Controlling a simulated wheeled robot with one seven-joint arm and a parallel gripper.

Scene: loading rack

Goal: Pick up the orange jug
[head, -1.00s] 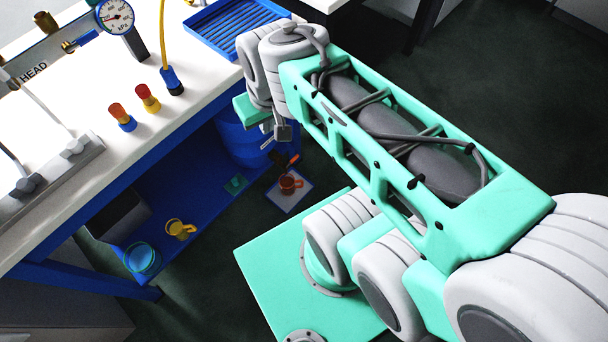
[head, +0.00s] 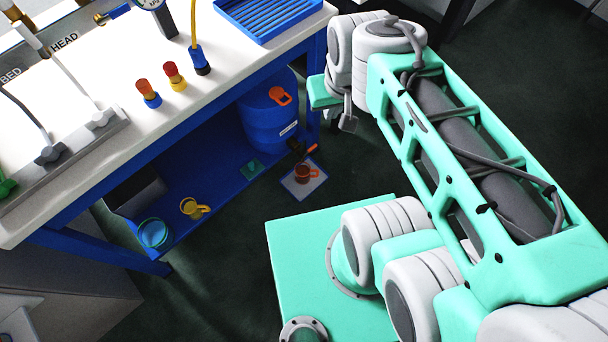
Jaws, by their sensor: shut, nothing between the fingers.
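The small orange jug (head: 303,174) stands on a pale mat (head: 291,189) on the dark floor, just right of the bench's blue lower shelf. My gripper (head: 348,124) shows only in part at the end of my arm, as a small grey piece below the wrist. It appears up and to the right of the jug in the picture, apart from it. It is shut and empty.
A yellow jug (head: 191,208), a blue tub (head: 153,233) and a blue barrel (head: 270,122) with an orange handle stand on the lower shelf (head: 225,190). The white benchtop (head: 130,130) overhangs the shelf.

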